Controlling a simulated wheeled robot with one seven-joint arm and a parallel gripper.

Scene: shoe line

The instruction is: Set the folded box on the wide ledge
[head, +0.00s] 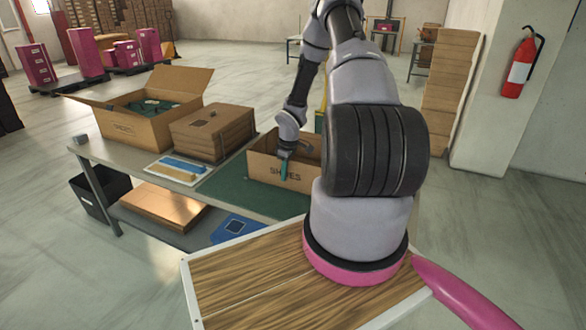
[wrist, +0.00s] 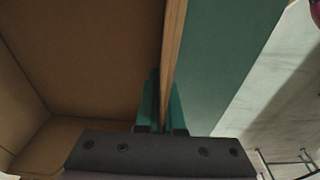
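The folded box (head: 262,168) is an open brown carton marked "SHOES". It stands upright on the green mat at the right part of the worktable (head: 107,157). My gripper (head: 284,172) points down at its front wall. In the wrist view my gripper (wrist: 163,105) has one teal finger inside the box and one outside, close together on the wall's top edge. The box's inside (wrist: 80,60) looks empty where it shows. My arm hides the box's right end. I cannot tell for sure which surface is the wide ledge.
Left of the box stand a stack of flat brown cartons (head: 210,135) and an open flapped carton (head: 135,125) with green contents. The lower shelf (head: 150,227) holds flat cardboard. A black bin (head: 90,195) stands at left.

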